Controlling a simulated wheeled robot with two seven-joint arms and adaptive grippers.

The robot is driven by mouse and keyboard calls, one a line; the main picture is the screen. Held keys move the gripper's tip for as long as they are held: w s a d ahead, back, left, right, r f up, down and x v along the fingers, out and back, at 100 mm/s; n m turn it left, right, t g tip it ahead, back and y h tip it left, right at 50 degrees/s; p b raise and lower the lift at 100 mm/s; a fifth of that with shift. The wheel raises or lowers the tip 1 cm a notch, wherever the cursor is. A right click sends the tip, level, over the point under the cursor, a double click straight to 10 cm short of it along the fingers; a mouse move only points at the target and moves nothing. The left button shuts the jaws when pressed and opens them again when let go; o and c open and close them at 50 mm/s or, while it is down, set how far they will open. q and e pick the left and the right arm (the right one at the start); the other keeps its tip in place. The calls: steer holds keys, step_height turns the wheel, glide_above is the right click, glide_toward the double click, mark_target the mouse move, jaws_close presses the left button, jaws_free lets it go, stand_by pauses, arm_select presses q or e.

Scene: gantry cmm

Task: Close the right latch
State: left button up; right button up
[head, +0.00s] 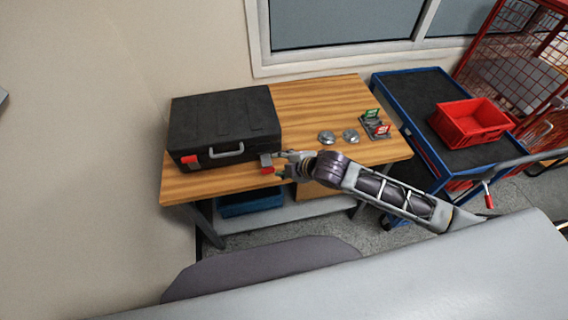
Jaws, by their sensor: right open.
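A black case (222,118) with a grey handle (227,153) stands on the left part of a wooden table, its lid down. The left latch (190,159) has a red tab set against the case front. The right latch (266,160) is at the front right corner; its red tab (267,171) sits lower and seems to hang down and out from the case. My right gripper (279,163) is open beside the right latch, reaching in from the right. Whether its fingers touch the tab is too small to tell. My left gripper is not in view.
The wooden table (318,97) carries two silver domed objects (326,138) and a small stand with green and red parts (376,125). A blue-framed cart (408,92) holding a red crate (470,120) stands right. A blue bin (250,202) is below.

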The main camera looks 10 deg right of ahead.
stand_by(0.7)
steer(key=s+d+f+m+g+h, duration=0.2)
steer(key=s+d+m, duration=0.4)
steer(key=s+m, duration=0.25)
steer(key=s+d+f+m+g+h, duration=0.2)
steer(key=s+d+m+g+h, duration=0.1)
steer(key=s+d+m, duration=0.45)
steer(key=s+a+f+m+b, duration=0.1)
steer(key=s+f, duration=0.1)
steer(key=f, duration=1.5)
steer(key=s+a+f+m+b, duration=0.1)
steer(key=f, duration=1.6)
steer(key=s+d+f+g+b, duration=0.1)
steer(key=s+d+f, duration=0.1)
steer(key=s+f, duration=0.9)
steer(key=s+d+f+g+b, duration=0.1)
steer(key=s+d+f, duration=0.1)
steer(key=s+f, duration=0.9)
steer(key=shift+s+d+f+n, duration=0.15)
steer(key=shift+s+f+n, duration=0.15)
steer(key=shift+s+f, duration=0.05)
